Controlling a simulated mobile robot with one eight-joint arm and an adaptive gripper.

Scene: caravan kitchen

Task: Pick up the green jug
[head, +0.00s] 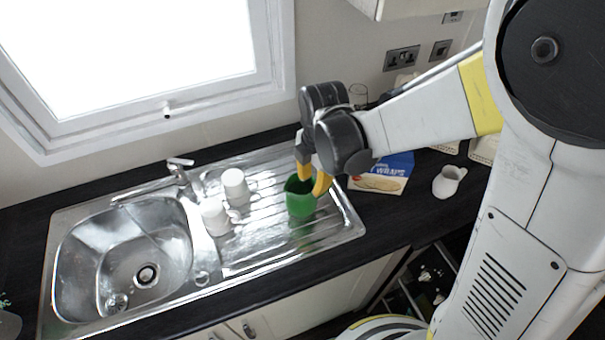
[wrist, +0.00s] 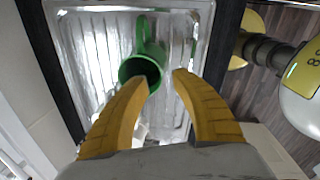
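The green jug (head: 300,198) stands on the ridged drainboard of the metal sink, near its right end. In the wrist view the jug (wrist: 142,66) shows its open mouth, with its handle toward the top of the picture. My gripper (head: 311,184) is over the jug, its yellow fingers pointing down at the rim. In the wrist view my gripper (wrist: 156,80) is open, with a wide gap between the fingertips, and the jug's rim lies near the left fingertip. I cannot tell whether that finger touches the rim.
Two white cups (head: 236,187) (head: 215,217) stand on the drainboard left of the jug. The sink bowl (head: 125,250) and tap (head: 180,172) are further left. A blue-and-yellow packet (head: 384,176) and a small white jug (head: 448,181) are on the dark counter to the right.

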